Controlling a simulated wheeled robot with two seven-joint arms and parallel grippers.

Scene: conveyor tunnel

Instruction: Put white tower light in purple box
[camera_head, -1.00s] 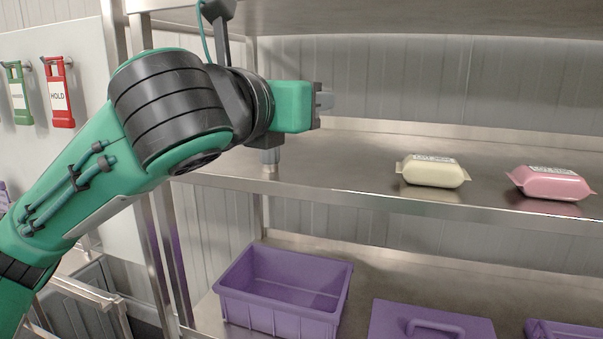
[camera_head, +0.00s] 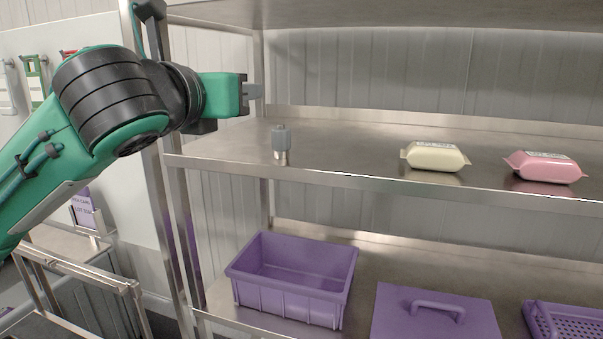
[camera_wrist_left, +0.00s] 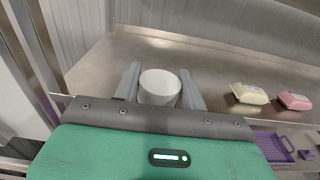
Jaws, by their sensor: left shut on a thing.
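The white tower light shows in the left wrist view as a white cylinder (camera_wrist_left: 160,86) between my left gripper's fingers. My left gripper (camera_head: 257,91) is shut on it, above the left end of the upper shelf. In the head view I cannot make out the held light at the fingertips. An open purple box (camera_head: 291,298) stands on the lower shelf, below and slightly right of the gripper. Its visible inside looks empty. My right gripper is not in view.
A small grey-topped item with a metal base (camera_head: 282,143) stands near the upper shelf's front edge. Yellow (camera_head: 436,157) and pink (camera_head: 544,167) packs lie to the right. A purple lidded container (camera_head: 435,318) and a purple basket (camera_head: 565,322) are right of the box. A metal post (camera_head: 172,190) is at left.

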